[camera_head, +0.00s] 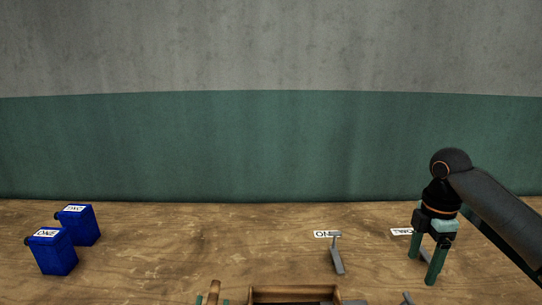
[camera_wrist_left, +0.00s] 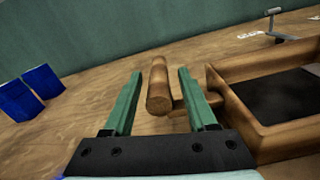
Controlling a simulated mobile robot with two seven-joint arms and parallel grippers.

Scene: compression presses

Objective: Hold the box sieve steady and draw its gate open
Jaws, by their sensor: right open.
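The box sieve (camera_head: 290,292) is a wooden frame at the bottom edge of the head view, mostly cut off. In the left wrist view the sieve (camera_wrist_left: 262,70) shows its wooden walls around a dark inside, with a rounded wooden handle (camera_wrist_left: 158,88) on its left side. My left gripper (camera_wrist_left: 158,82) is open, with one green finger on each side of the handle and gaps between. Its fingertips barely show in the head view. My right gripper (camera_head: 424,263) is open and points down at the right, well away from the sieve. I cannot make out the gate.
Two blue labelled containers (camera_head: 53,251) stand at the left. A grey T-shaped lever (camera_head: 337,256) stands beside a white label (camera_head: 325,234) behind the sieve. Another label (camera_head: 402,232) lies near my right gripper, with a grey piece partly hidden behind its fingers. The table's left-middle is clear.

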